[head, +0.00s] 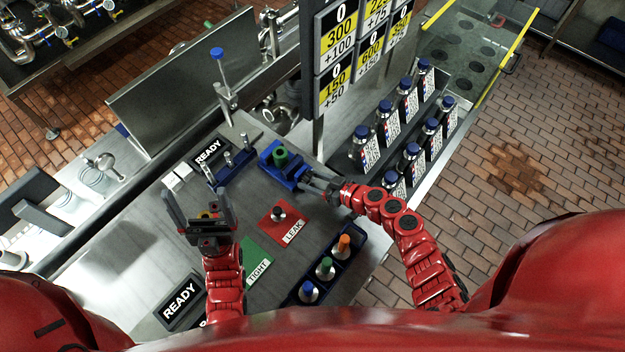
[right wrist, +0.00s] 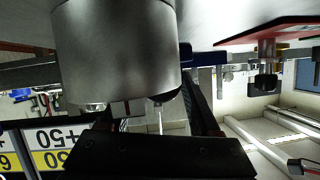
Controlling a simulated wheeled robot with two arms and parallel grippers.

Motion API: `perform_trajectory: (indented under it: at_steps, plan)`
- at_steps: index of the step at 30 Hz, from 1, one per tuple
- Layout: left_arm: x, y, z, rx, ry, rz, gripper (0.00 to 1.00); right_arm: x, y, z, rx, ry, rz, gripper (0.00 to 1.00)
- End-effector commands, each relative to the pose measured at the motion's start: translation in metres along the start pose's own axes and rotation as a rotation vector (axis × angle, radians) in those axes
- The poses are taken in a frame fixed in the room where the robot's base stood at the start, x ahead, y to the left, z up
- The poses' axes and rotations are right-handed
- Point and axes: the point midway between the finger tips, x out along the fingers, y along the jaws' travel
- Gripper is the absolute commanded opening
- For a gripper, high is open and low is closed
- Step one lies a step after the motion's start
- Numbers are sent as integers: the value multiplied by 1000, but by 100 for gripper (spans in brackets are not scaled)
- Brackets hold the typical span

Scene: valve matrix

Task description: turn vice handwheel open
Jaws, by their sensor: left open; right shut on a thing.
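The blue vice (head: 270,172) stands on the grey bench in the head view, with a green-topped part (head: 281,155) in its jaws. My right gripper (head: 308,183) is at the vice's right end, shut on the handwheel, which the fingers mostly hide in the head view. In the right wrist view a large grey cylinder, which looks like the handwheel (right wrist: 118,55), fills the upper left close to the camera. My left gripper (head: 197,195) is open and empty over the bench, left of the vice and apart from it.
A red LEAK mat (head: 294,232) with a dark knob and a green TIGHT mat (head: 258,250) lie in front of the vice. A dark tray (head: 352,262) holds several colour-topped parts. Blue-capped bottles (head: 362,133) stand at right; a sign board (head: 336,50) rises behind.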

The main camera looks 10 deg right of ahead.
Motion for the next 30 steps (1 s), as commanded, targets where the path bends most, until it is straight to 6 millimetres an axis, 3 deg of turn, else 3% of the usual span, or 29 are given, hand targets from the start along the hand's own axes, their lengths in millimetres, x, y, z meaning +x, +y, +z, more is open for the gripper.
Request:
perform_trajectory:
  at_steps: [21,30]
  plan:
    - [-4,0,1,0,0,0,94,1,-2,1,-427,0,176,8]
    - [-8,0,1,0,0,0,94,1,-2,0,-531,2,219,8]
